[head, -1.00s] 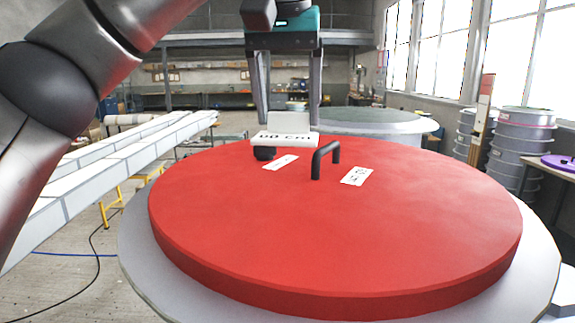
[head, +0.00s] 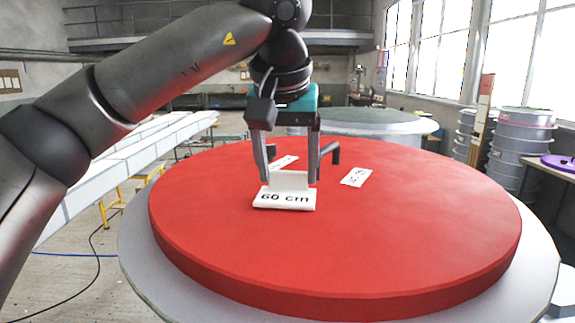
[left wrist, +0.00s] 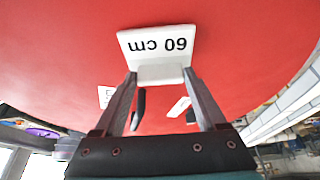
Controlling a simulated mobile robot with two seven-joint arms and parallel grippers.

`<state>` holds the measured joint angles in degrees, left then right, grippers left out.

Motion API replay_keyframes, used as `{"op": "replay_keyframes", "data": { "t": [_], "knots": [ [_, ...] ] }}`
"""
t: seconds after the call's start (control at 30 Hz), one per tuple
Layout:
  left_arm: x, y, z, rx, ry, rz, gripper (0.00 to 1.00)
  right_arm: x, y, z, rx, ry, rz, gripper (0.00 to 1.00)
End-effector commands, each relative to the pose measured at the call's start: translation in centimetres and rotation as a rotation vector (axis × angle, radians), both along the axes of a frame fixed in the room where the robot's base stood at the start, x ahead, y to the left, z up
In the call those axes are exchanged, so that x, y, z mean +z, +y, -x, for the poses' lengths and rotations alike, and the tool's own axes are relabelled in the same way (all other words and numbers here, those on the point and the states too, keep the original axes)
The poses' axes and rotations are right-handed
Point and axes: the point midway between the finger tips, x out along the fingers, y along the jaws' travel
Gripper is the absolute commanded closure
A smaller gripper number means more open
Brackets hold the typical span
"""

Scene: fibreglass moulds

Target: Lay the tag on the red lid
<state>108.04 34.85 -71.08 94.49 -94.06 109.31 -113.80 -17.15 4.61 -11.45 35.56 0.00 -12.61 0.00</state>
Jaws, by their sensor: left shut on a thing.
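The tag is a white plate with an upright tab, marked "60 cm" (head: 284,201). In the head view it is over the near-left middle of the large round red lid (head: 400,230). My left gripper (head: 290,183) is shut on the tag's tab from above. The left wrist view shows the tag (left wrist: 157,42) between the fingertips, with red behind it. The tag is level and at or very near the lid's surface; I cannot tell whether it touches. My right gripper is not in view.
A black handle (head: 333,152) stands on the lid just behind the gripper. The lid's front and right are clear.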

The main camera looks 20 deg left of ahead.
Motion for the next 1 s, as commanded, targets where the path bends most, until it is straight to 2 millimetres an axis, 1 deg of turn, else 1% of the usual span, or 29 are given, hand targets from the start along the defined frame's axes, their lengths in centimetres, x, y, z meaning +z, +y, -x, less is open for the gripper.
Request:
{"op": "replay_keyframes", "data": {
  "t": [0.07, 0.1, 0.3, 0.33, 0.57, 0.67, 0.77, 0.87, 1.0],
  "knots": [
    [-0.2, 0.0, 0.0, 0.000, 0.000, 0.000, 0.80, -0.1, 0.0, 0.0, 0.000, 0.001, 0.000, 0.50],
    [-0.3, 0.0, 0.0, 0.000, 0.000, 0.000, 0.25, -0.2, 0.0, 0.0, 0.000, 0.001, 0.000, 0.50],
    [-0.2, 0.0, 0.0, 0.000, 0.000, 0.000, 0.03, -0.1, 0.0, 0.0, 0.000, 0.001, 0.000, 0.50],
    [-0.2, 0.0, 0.0, 0.000, 0.000, 0.000, 0.00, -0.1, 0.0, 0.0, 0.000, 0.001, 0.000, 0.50],
    [-0.1, 0.0, 0.0, 0.000, 0.000, 0.000, 0.00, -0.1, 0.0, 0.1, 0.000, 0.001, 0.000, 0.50],
    [0.4, 0.0, 0.1, 0.000, -0.002, 0.001, 0.00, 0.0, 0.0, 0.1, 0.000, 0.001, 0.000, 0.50],
    [1.5, -0.1, 0.5, 0.001, -0.004, 0.001, 0.00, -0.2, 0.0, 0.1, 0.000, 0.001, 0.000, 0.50],
    [3.4, -0.3, 1.3, -0.001, -0.006, 0.001, 0.00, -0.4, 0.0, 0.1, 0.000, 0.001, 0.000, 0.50],
    [6.4, -0.4, 2.5, 0.000, -0.005, -0.001, 0.00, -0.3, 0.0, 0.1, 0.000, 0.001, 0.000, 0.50]
  ]
}}
